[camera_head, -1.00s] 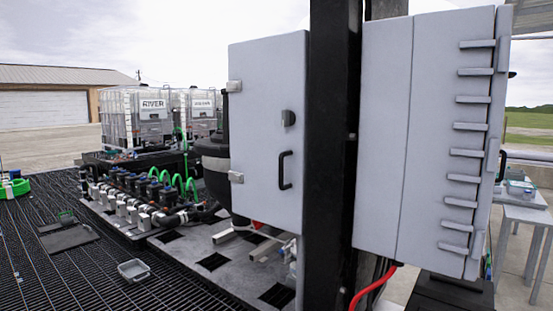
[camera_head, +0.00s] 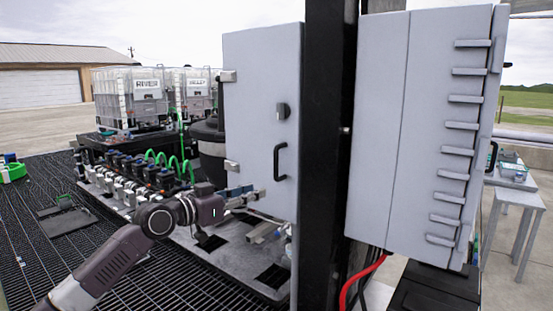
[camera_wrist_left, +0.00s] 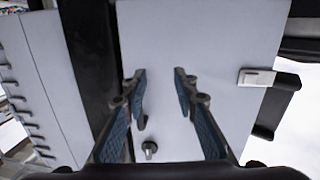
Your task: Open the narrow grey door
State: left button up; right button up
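The narrow grey door (camera_head: 252,90) is the front of the left grey cabinet. It looks shut. It has a black bar handle (camera_head: 280,161) and, above that, a dark latch knob (camera_head: 283,111), both near its right edge. My left gripper (camera_head: 257,196) is below and left of the handle, in front of the door's lower part, and empty. In the left wrist view the picture is turned over: the open fingers (camera_wrist_left: 160,74) point at the grey door (camera_wrist_left: 215,40), with the knob (camera_wrist_left: 149,150) low between them. The handle seems partly hidden by the left-hand finger there. My right gripper is not in view.
A black post (camera_head: 326,130) stands right of the door, with a wider grey cabinet (camera_head: 378,120) beyond it. Pipes, valves and green hoses (camera_head: 150,160) stand behind my left arm. A red cable (camera_head: 360,280) hangs below the wide cabinet.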

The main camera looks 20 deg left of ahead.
aim_at(276, 175)
pick_arm(q)
jog(key=s+d+r+m+h, duration=0.1)
jog(key=s+d+r, duration=0.15)
jog(key=r, duration=0.55)
jog(key=p+x, duration=0.4)
jog(key=x, duration=0.2)
jog(key=shift+w+d, duration=0.3)
jog(key=shift+w+f, duration=0.15)
jog(key=shift+c, duration=0.3)
grip_shut()
